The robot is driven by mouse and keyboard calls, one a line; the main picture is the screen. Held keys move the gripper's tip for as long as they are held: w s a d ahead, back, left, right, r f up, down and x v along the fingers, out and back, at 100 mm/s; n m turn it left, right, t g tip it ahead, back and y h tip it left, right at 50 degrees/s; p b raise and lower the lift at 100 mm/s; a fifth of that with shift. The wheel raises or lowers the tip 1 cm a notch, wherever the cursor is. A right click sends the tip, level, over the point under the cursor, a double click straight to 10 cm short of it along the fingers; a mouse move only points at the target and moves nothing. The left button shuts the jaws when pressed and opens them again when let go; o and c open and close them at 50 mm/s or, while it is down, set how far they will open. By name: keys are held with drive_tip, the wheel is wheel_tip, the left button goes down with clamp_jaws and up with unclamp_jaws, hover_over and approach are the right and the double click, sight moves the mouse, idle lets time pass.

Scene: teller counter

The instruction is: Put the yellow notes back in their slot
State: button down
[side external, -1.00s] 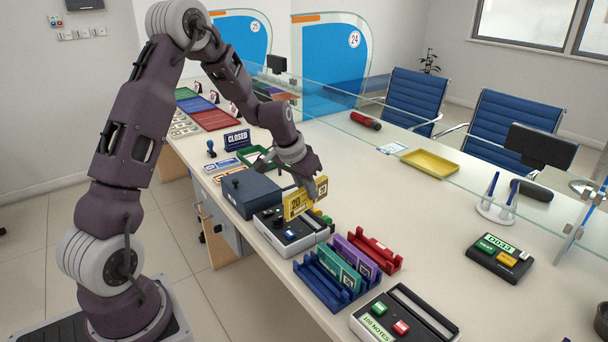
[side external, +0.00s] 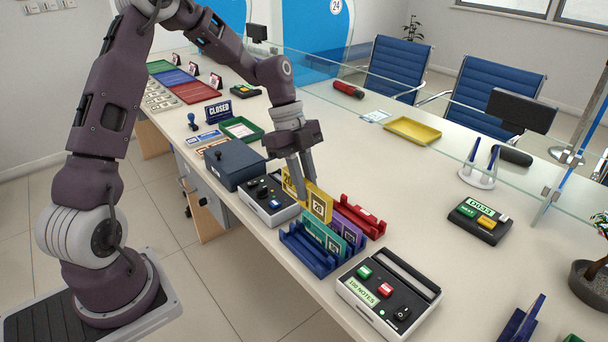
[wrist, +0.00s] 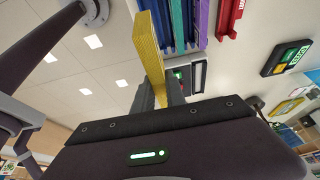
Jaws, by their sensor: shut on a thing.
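The yellow notes (side external: 319,205) are an upright slab marked 20, held on edge between the fingers of my gripper (side external: 301,190). In the wrist view the yellow notes (wrist: 150,45) stick out beyond the gripper (wrist: 160,92), close beside the blue rack.
A grey note machine (side external: 271,205) stands just left of the rack, with a dark blue box (side external: 234,163) behind it. Another machine labelled 100 NOTES (side external: 389,295) is in front right. The counter right of the rack is clear up to a keypad (side external: 477,222).

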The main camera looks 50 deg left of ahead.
wheel_tip(320, 180, down, 12)
drive_tip(key=shift+f, duration=0.1)
idle(0.5)
idle(1.0)
drive_tip(key=shift+f, duration=2.05)
drive_tip(key=c, duration=1.3)
unclamp_jaws()
wheel_tip(320, 180, up, 7)
